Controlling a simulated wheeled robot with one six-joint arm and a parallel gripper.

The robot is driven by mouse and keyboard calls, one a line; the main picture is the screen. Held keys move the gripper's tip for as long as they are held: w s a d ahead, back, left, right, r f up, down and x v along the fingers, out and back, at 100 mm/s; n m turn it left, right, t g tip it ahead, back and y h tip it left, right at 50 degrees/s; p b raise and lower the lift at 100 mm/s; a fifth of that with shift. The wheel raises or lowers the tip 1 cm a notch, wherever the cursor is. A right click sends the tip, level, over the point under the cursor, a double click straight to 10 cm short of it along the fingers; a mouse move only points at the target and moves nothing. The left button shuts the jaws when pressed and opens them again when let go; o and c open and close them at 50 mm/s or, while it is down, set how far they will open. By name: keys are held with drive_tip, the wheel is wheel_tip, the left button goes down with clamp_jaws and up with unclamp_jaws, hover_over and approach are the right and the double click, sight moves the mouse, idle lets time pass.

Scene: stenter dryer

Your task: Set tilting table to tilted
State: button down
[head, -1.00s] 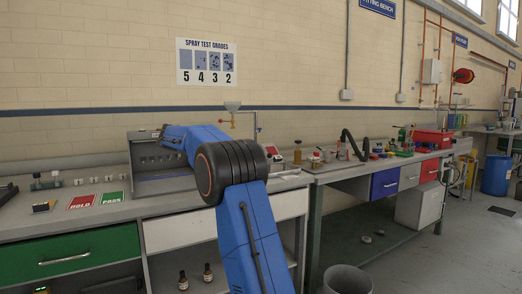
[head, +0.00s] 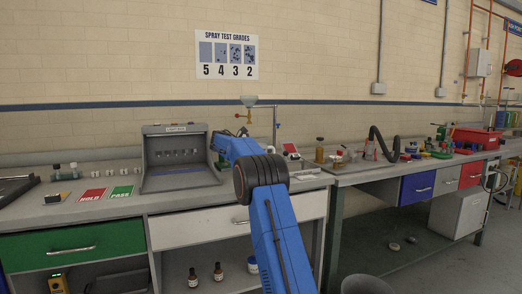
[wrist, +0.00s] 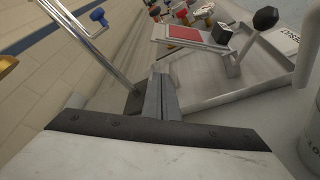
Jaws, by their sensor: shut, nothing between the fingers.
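A pale plate with a red patch (wrist: 188,36) sits over a shallow grey metal tray (wrist: 200,97) in the wrist view; I take it to be the tilting table. A black block (wrist: 224,36) is at its right end. A lever with a black knob (wrist: 265,19) rises beside it. In the head view its red patch (head: 290,148) shows just right of my arm; its tilt angle is hard to judge. My gripper (wrist: 160,88) is shut and empty, its fingertips near the tray's edge, apart from the plate and lever. In the head view my arm hides the gripper.
A stand with a metal rod (wrist: 92,50) rises left of the fingers; its funnel (head: 248,101) shows in the head view. A grey light box (head: 180,175) stands left of my arm. Bottles and a black curved hose (head: 380,140) occupy the right bench.

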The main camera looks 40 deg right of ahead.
sight(280, 143)
drive_tip(key=x, duration=0.4)
drive_tip(key=shift+d+r, duration=0.1)
drive_tip(key=shift+s+a+r, duration=0.2)
drive_tip(key=shift+s+r, duration=0.4)
drive_tip(key=shift+r, duration=0.1)
drive_tip(key=shift+s+a+r, duration=0.2)
drive_tip(key=shift+s+r, duration=0.4)
drive_tip(key=shift+r, duration=0.1)
drive_tip(key=shift+s+a+r, duration=0.15)
drive_tip(key=shift+s+r, duration=0.55)
drive_tip(key=shift+r, duration=0.15)
